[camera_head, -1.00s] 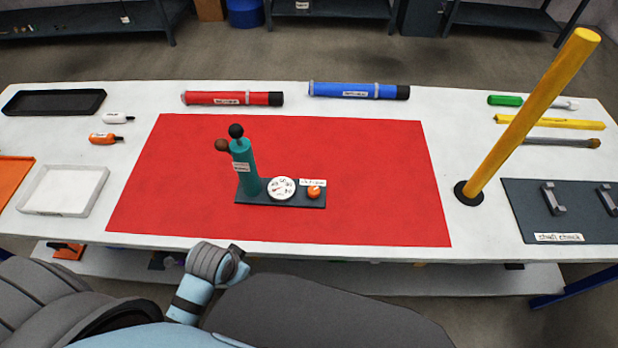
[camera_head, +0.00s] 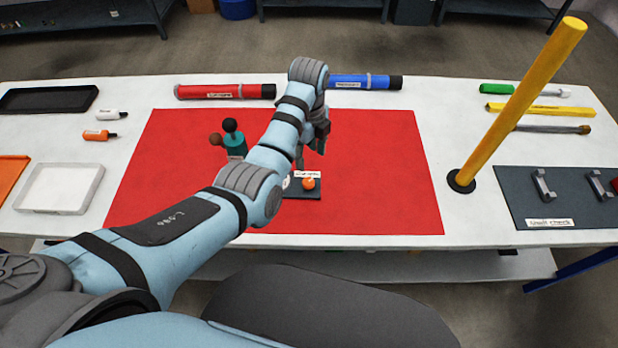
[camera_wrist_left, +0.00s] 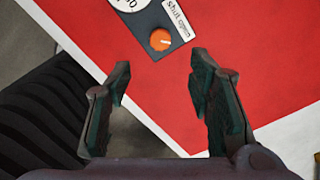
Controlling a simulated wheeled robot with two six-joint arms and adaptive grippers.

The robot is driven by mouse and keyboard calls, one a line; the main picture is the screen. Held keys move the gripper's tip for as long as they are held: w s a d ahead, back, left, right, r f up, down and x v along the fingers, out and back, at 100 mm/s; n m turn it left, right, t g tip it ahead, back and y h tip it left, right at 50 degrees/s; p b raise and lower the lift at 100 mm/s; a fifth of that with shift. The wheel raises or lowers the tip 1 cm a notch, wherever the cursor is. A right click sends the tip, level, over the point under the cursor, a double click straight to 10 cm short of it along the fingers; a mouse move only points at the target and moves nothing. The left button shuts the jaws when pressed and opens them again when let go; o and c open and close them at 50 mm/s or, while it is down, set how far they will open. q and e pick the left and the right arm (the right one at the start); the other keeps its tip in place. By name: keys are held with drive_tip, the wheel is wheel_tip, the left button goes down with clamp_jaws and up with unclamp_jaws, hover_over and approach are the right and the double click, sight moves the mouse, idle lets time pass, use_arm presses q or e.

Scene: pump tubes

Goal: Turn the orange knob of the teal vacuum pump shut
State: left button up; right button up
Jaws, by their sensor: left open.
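The teal vacuum pump (camera_head: 236,145) stands on the red mat, its body partly hidden behind my left arm in the head view. Its orange knob (camera_head: 308,183) sits on the dark base plate (camera_head: 306,194), beside a white label. In the left wrist view the orange knob (camera_wrist_left: 160,40) lies beyond the fingertips, between their lines, with a pale mark on top. The shut/open label (camera_wrist_left: 178,18) and part of the white gauge (camera_wrist_left: 128,4) show beside it. My left gripper (camera_head: 311,150) is above the mat near the knob, and its fingers (camera_wrist_left: 158,75) are open and empty. My right gripper is not in view.
A red tube (camera_head: 226,91) and a blue tube (camera_head: 365,82) lie at the table's back. A tall yellow post (camera_head: 515,110) stands to the right, near a dark board (camera_head: 560,205) with handles. The right part of the red mat (camera_head: 390,170) is clear.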

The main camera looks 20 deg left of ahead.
sight(308, 181)
use_arm(q)
wheel_tip(308, 181, down, 11)
drive_tip(key=b, duration=0.3)
drive_tip(key=shift+f, duration=0.15)
drive_tip(key=shift+c, duration=0.3)
clamp_jaws()
